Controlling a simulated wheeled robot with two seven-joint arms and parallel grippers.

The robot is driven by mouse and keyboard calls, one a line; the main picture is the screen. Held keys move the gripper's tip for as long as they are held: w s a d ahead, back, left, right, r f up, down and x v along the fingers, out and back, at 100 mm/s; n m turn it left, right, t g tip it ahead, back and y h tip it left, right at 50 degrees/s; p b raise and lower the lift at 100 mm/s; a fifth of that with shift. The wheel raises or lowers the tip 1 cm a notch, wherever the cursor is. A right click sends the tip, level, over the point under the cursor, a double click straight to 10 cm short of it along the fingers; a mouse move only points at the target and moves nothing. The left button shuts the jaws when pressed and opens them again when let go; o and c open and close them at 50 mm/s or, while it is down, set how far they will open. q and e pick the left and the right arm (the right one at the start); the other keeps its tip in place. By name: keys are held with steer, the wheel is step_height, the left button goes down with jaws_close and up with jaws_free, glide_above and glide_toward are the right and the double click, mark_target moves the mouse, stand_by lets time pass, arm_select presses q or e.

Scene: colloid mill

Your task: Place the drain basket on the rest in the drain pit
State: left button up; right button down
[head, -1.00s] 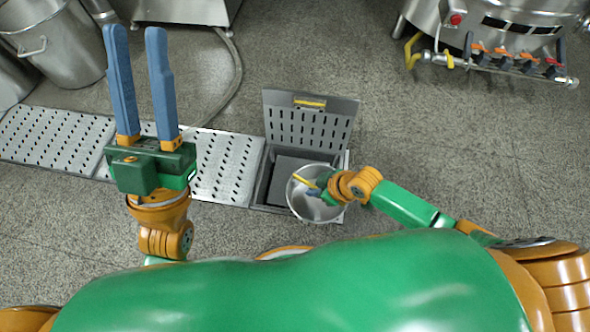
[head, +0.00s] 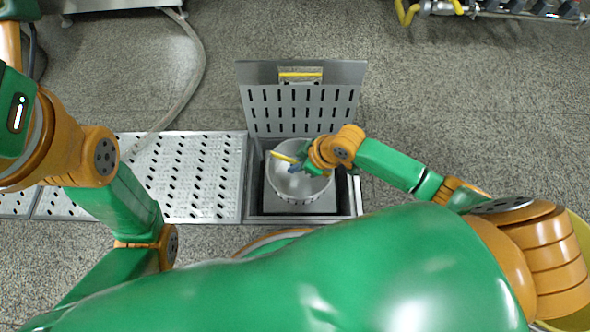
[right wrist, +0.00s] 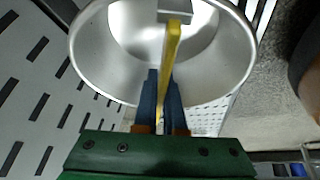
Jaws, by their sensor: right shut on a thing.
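The drain basket (head: 290,187), a round light-metal bowl with a slotted lower wall, is over the opening of the drain pit (head: 252,212) in the head view. My right gripper (head: 301,166) is shut on its yellow handle. In the right wrist view, the blue fingers (right wrist: 167,95) pinch the handle (right wrist: 172,45), with the basket (right wrist: 100,50) beyond. A flat grey plate, likely the rest (head: 322,207), shows below the basket. I cannot tell whether the basket touches it. My left arm is at the left edge; its fingers are out of view.
The slotted pit cover (head: 300,108) stands open behind the pit, with a yellow-marked handle. Perforated drain grating (head: 190,180) runs left from the pit. A hose (head: 200,65) lies at the back left. The floor behind the cover is clear.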

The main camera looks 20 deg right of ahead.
steer(key=shift+f, duration=0.1)
steer(key=c, duration=1.4)
jaws_free()
steer(key=shift+f, duration=0.1)
steer(key=o, duration=0.4)
